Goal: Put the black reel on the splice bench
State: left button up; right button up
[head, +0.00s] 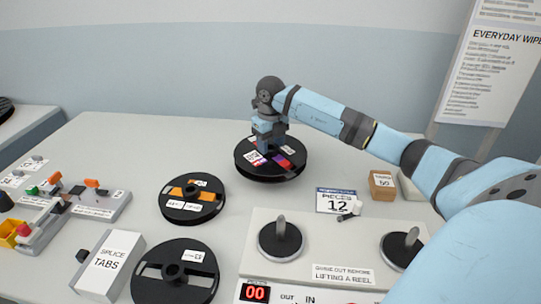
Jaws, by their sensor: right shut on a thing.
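A black reel (247,166) with white, red and purple labels is at the back middle of the pale table (340,165). My right gripper (268,143) comes down over its centre from above and is shut on its hub; the fingertips are partly hidden. The reel looks level; I cannot tell whether it touches the tabletop. A second dark reel with orange inside (178,190) lies left of it, and a third black reel (150,272) lies in front. The table carries splicing devices with orange levers (92,184) at its left. My left gripper is not in view.
A pale panel (330,240) with two upright spindles (281,232) and a "guide out before lifting a reel" label fills the front right. A splice tabs box (108,265), a "12" card (336,200) and a small brown box (382,185) stand around. The back left tabletop is clear.

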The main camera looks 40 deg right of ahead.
aim_at(270, 155)
notch_tip(270, 155, down, 4)
jog(key=shift+r, duration=0.1)
jog(key=o, duration=1.1)
notch_tip(270, 155, up, 12)
jog(key=shift+p, duration=0.65)
